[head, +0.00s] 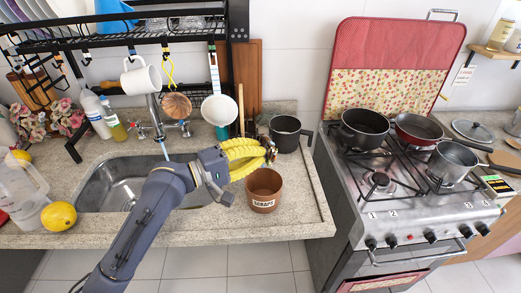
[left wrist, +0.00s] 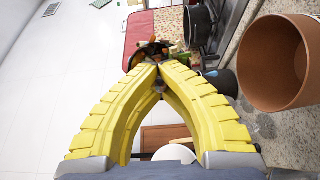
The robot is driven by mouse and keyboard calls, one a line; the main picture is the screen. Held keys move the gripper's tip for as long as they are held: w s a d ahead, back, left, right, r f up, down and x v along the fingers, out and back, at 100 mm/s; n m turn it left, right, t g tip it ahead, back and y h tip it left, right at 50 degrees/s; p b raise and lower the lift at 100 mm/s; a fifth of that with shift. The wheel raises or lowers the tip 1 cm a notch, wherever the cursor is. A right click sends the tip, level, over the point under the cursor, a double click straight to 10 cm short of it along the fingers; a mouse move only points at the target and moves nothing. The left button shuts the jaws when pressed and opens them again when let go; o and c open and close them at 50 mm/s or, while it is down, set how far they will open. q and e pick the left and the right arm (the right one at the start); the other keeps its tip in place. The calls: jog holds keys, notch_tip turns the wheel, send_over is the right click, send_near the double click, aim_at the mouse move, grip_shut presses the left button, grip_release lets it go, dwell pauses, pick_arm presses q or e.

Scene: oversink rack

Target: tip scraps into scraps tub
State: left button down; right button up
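The brown scraps tub (head: 264,192), labelled "SCRAPS", stands upright on the counter near its front edge. It also shows at the right of the left wrist view (left wrist: 278,62), and its inside looks empty there. My left gripper (head: 268,152) has yellow fingers, reaching above and behind the tub in the head view. In the left wrist view its fingertips (left wrist: 156,68) come together on a small dark dish (left wrist: 147,50). Orange and green bits, seemingly scraps, show in or by the dish. The fingers partly hide it, and I cannot tell its exact tilt. My right gripper is out of view.
A dark pot (head: 286,134) stands behind the tub. The sink (head: 120,185) lies left, partly under my left arm. The overhead rack (head: 130,40) hangs a mug (head: 142,78) and utensils above it. A stove (head: 400,190) with pans stands right.

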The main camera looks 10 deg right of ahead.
pick_arm(q)
jog(key=shift+s+a+f+t+h, duration=0.1)
jog(key=shift+a+t+h, duration=0.25)
jog(key=shift+h, duration=0.45)
jog(key=shift+s+a+f+t+h, duration=0.15)
jog(key=shift+t+h, duration=0.3)
jog(key=shift+h, duration=0.35)
jog(key=shift+a+t+h, duration=0.15)
jog(key=shift+t+h, duration=0.15)
jog(key=shift+h, duration=0.3)
